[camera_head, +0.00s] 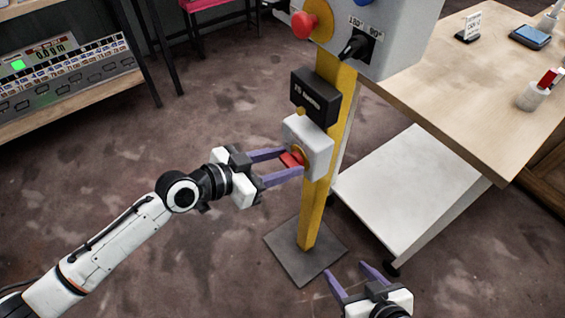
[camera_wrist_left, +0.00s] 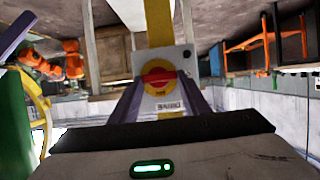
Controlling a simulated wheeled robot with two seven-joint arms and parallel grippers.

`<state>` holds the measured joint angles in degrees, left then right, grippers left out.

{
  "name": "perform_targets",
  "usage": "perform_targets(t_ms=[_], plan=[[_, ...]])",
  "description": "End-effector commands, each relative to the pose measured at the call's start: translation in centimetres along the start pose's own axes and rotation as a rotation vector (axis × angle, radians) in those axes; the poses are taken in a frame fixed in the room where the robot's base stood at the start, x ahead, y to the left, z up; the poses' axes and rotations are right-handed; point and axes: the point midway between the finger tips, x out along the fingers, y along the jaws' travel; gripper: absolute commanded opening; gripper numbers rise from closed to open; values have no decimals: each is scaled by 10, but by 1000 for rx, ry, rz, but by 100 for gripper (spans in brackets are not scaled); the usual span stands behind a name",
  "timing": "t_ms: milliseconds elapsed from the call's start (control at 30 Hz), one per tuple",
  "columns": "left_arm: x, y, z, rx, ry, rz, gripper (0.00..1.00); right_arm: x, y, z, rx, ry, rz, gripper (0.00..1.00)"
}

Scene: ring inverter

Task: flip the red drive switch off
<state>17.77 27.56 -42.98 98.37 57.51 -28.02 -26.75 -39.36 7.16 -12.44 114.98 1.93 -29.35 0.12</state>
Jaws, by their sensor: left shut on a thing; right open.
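The red drive switch (camera_head: 290,158) is on the front of a light grey box (camera_head: 318,148) on a yellow post. In the left wrist view the red handle (camera_wrist_left: 158,76) lies level across a yellow disc, above an upside-down DRIVE label (camera_wrist_left: 168,106). My left gripper (camera_head: 294,162) reaches in from the left, its purple fingers on either side of the handle and shut on it. The fingertips (camera_wrist_left: 160,88) also show in the left wrist view. My right gripper (camera_head: 347,270) is open and empty, low in front of the post's foot.
The yellow post (camera_head: 313,215) stands on a dark floor plate (camera_head: 285,250). Above the switch are a black display box (camera_head: 316,96) and a grey control box (camera_head: 400,40) with a red button (camera_head: 303,25) and a black knob (camera_head: 352,48). A wooden table (camera_head: 470,95) stands right.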

Motion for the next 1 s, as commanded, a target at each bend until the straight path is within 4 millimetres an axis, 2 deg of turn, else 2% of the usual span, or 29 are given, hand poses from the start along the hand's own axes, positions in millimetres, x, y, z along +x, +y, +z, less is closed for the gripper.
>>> perform_targets(t_ms=[33,67,167,433,567,1000], plan=[[0,0,0,-5,-1,0,20,0,0,0,0,0,0,61],[0,0,0,-5,-1,0,46,0,0,0,0,0,0,61],[0,0,0,-4,-1,0,61,0,0,0,1,0,0,61],[0,0,0,-1,0,0,61,1,0,3,1,-4,0,61],[-9,-1,1,-1,-2,-1,61,1,0,3,2,-5,0,61],[-87,-1,1,0,-3,-2,61,1,1,4,2,-6,1,61]])
